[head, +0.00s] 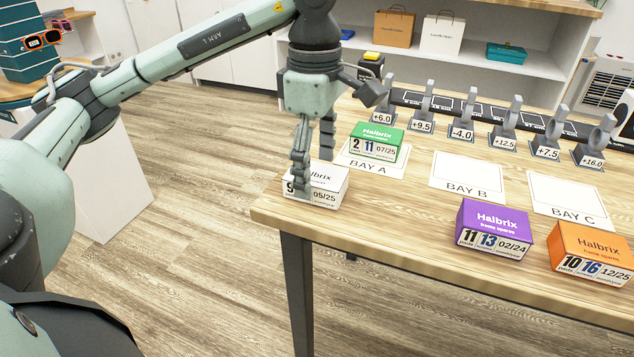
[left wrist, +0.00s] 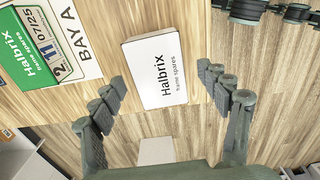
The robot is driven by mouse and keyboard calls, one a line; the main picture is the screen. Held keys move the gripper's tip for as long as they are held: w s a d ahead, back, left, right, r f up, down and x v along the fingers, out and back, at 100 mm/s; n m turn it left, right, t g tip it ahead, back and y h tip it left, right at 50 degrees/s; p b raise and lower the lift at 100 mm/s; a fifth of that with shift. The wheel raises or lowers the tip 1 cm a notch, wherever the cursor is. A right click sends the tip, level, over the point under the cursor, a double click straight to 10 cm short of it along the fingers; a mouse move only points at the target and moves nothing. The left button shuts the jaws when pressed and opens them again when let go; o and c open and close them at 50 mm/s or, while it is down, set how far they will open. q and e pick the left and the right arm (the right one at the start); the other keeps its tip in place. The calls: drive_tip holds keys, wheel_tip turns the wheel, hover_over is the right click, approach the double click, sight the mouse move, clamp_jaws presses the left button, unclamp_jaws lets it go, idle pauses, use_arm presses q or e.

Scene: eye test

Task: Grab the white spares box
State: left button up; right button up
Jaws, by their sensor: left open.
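The white Halbrix spares box (head: 330,187), marked 05/25, sits at the left front corner of the wooden table. In the left wrist view the white box (left wrist: 155,80) lies between the two spread fingers, with a gap on either side. My left gripper (head: 313,168) is open and points down over the box; it also shows in the left wrist view (left wrist: 161,76). One finger hides part of the box's left side in the head view. I cannot tell how far down the fingertips reach. My right gripper is not in view.
A green box (head: 377,137) stands on the BAY A card just behind the white box. The BAY B card (head: 467,172) and BAY C card (head: 570,192) are empty. Purple (head: 493,217) and orange (head: 590,240) boxes stand to the right. A row of numbered lens stands (head: 470,110) lines the back.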

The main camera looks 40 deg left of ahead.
use_arm(q)
wheel_tip(320, 180, down, 2)
drive_tip(key=shift+w, duration=0.1)
drive_tip(key=c, duration=1.3)
drive_tip(key=shift+r, duration=0.1)
